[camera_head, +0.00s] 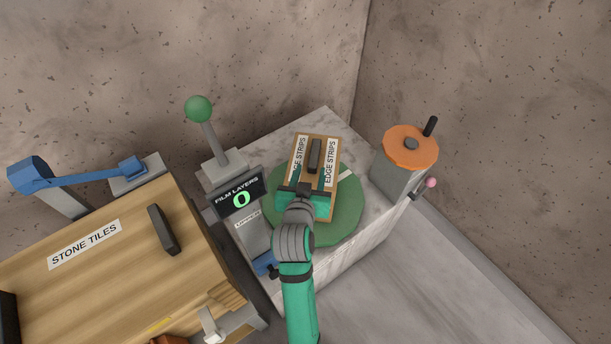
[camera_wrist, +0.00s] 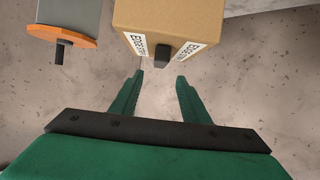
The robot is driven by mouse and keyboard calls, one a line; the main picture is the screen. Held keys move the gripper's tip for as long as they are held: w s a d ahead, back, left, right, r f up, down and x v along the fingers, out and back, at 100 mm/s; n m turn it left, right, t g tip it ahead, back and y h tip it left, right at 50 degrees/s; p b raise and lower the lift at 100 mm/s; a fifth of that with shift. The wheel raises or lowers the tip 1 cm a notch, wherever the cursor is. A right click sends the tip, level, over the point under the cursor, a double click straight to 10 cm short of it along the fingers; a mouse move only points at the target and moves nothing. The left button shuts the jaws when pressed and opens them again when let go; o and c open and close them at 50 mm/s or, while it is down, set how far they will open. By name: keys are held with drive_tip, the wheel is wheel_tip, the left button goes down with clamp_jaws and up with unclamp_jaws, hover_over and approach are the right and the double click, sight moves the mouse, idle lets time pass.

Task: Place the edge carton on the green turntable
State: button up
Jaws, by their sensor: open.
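The edge carton (camera_head: 331,160) is a brown box with white "EDGE STRIPS" labels and a dark handle on top. In the head view it stands over the far part of the green turntable (camera_head: 346,214); its underside is hidden. In the wrist view the carton (camera_wrist: 184,18) is at the top, with its handle just beyond my fingertips. My gripper (camera_head: 303,188) is at the near end of the carton in the head view. In the wrist view my gripper (camera_wrist: 160,76) has its fingers apart with nothing between them.
A grey stand with an orange disc (camera_head: 405,140) and dark crank is right of the turntable. A "FILM LAYERS" display (camera_head: 239,199) and green-knobbed lever (camera_head: 199,109) stand to the left. A wooden "STONE TILES" crate (camera_head: 120,260) fills the lower left. Stone walls rise behind.

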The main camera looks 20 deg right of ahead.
drive_tip(key=s+a+f+n+t+y, duration=0.1)
drive_tip(key=s+a+f, duration=0.2)
drive_tip(key=s, duration=0.3)
drive_tip(key=s+a+f+n+y, duration=0.2)
drive_tip(key=s+a+f, duration=0.1)
drive_tip(key=s, duration=0.2)
drive_tip(key=s+a+f+n+t+y, duration=0.1)
drive_tip(key=s+a+f, duration=0.25)
drive_tip(key=s, duration=0.25)
drive_tip(key=s+a+r+y, duration=0.1)
drive_tip(key=s+a+r, duration=0.1)
drive_tip(key=s, duration=0.7)
drive_tip(key=s+a+r+n+t, duration=0.1)
drive_tip(key=s+a+r, duration=0.2)
drive_tip(key=s, duration=0.6)
drive_tip(key=shift+s+a+y, duration=0.15)
drive_tip(key=shift+a+y, duration=0.1)
drive_tip(key=shift+y, duration=0.15)
